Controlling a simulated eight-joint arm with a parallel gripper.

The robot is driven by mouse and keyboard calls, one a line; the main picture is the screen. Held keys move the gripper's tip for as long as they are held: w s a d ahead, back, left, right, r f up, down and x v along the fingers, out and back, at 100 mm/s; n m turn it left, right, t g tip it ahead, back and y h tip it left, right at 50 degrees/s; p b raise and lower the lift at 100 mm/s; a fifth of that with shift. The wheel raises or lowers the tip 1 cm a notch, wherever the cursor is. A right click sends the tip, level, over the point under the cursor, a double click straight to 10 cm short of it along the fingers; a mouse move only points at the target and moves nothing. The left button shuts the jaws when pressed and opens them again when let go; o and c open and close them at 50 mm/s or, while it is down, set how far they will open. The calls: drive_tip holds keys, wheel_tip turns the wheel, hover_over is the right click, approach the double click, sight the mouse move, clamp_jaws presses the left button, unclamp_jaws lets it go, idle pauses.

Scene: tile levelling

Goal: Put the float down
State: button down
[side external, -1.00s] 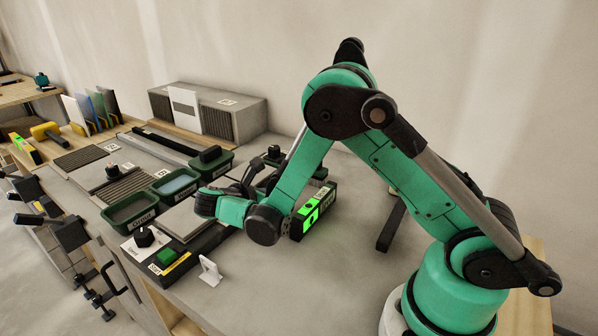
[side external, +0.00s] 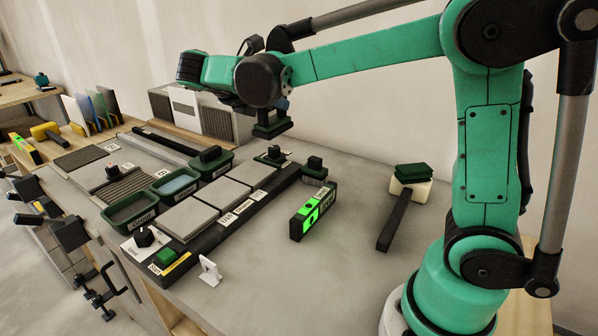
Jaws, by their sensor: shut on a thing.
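My gripper (side external: 271,108) is raised above the back of the bench, to the left of the arm's elbow. My own wrist hides part of the grip. The tiles lie along a black rail (side external: 238,217).
A mallet with a pale head (side external: 411,189) lies farther right. Green tubs (side external: 132,211) line the left. A small white stand (side external: 209,269) is in front. Bench between level and mallet is clear.

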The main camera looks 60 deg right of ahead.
drive_tip(key=d, duration=0.7)
drive_tip(key=shift+s+d+f, duration=0.1)
drive_tip(key=shift+f, duration=9.75)
drive_tip(key=shift+f, duration=0.1)
drive_tip(key=c, duration=0.6)
unclamp_jaws()
drive_tip(key=shift+c, duration=0.2)
